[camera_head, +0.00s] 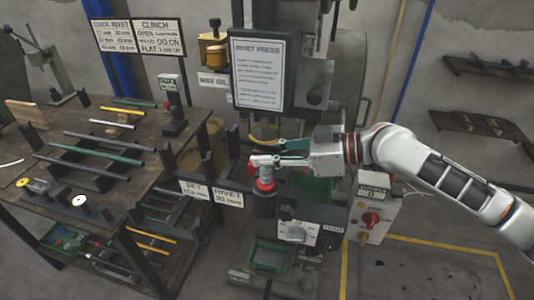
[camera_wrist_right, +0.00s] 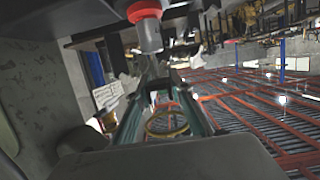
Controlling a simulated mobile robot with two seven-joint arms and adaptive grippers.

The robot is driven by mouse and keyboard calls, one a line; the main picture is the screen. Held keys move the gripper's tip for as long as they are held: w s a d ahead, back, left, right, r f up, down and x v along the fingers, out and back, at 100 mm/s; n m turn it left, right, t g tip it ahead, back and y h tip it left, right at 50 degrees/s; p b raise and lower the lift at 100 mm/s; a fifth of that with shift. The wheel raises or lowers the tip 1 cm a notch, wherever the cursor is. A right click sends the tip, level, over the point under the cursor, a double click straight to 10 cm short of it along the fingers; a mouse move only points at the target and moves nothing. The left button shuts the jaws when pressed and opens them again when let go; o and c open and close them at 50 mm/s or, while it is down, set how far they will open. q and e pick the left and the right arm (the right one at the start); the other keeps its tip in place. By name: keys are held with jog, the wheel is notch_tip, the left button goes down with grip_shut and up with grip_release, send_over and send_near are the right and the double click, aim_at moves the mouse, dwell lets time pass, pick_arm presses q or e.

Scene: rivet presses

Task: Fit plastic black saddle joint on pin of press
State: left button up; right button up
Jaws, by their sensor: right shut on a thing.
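My right gripper (camera_head: 282,152) reaches in from the right in front of the press and points left. Its green-edged fingers also show in the wrist view (camera_wrist_right: 162,98), closing on a small dark piece (camera_wrist_right: 163,86), which looks like the black saddle joint. In the head view that piece is too small to make out. The press pin (camera_head: 264,163) is pale metal with a red collar (camera_head: 265,183), just left of and below the fingertips. In the wrist view the red collar (camera_wrist_right: 144,10) is at the top, apart from the dark piece. My left gripper is out of view.
The rivet press sign (camera_head: 260,72) hangs above. A dark workbench (camera_head: 60,190) with rods and small parts stands at left. A control box (camera_head: 373,215) with a red knob is at right. A green tray (camera_head: 269,257) sits low in front.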

aim_at(267, 170)
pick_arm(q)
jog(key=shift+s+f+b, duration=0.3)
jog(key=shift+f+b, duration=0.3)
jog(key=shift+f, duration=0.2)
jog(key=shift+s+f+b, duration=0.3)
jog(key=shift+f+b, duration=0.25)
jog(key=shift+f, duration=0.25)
pick_arm(e)
jog(key=shift+f, duration=1.95)
jog(key=o, duration=1)
jog(key=v, duration=1.2)
jog(key=shift+r, duration=0.1)
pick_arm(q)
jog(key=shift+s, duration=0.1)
